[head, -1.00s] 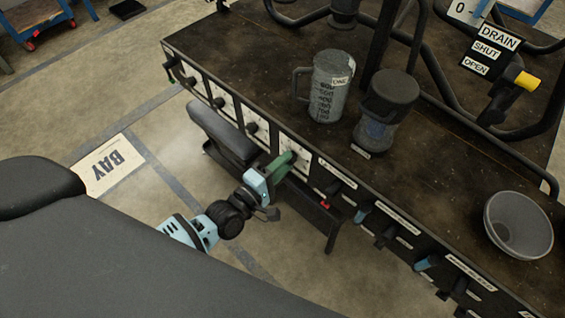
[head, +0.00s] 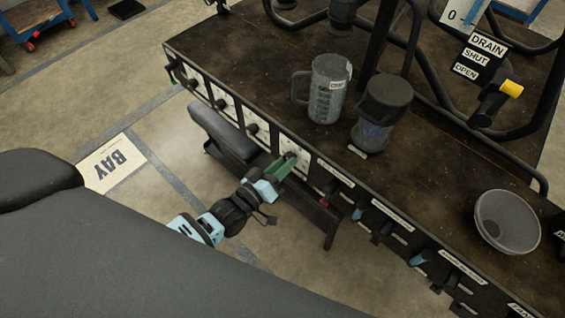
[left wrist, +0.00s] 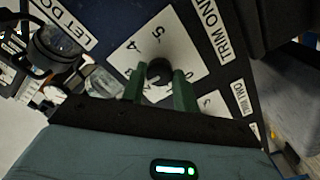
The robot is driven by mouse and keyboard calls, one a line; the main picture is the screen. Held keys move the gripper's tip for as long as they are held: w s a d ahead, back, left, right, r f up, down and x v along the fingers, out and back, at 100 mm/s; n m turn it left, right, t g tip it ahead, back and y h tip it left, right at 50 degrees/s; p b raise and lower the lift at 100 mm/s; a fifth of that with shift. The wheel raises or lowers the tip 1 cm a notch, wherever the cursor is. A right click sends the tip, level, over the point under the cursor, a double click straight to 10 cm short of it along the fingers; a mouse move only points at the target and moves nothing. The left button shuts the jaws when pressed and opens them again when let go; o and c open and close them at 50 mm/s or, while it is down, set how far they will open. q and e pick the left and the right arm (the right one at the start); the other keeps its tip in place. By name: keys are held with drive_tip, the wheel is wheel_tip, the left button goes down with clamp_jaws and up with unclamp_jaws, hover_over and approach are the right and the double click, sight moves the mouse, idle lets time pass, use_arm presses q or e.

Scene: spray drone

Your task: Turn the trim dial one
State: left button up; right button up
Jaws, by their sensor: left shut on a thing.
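The trim one dial (left wrist: 159,72) is a dark round knob on a white numbered plate (left wrist: 185,47) beside a "TRIM ONE" label in the left wrist view. My left gripper (left wrist: 158,88) has green fingers on either side of the knob and is shut on it. In the head view the left gripper (head: 285,162) reaches the front panel at the rightmost white dial plate (head: 296,156), where its fingers hide much of the knob. My right gripper is not in view.
On the dark bench top (head: 245,60) stand a measuring jug (head: 327,92), a dark-lidded jar (head: 382,112) and a grey bowl (head: 507,222). A dark padded seat (head: 223,134) is below the panel, close to my left arm. Several levers line the panel to the right.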

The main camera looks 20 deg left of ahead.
use_arm(q)
drive_tip(key=shift+a+m, duration=0.15)
drive_tip(key=shift+m, duration=11.25)
drive_tip(key=o, duration=0.8)
drive_tip(key=shift+o, duration=0.9)
drive_tip(key=v, duration=0.7)
drive_tip(key=shift+s+a+p, duration=0.15)
drive_tip(key=shift+s+p, duration=0.2)
drive_tip(key=shift+p, duration=0.05)
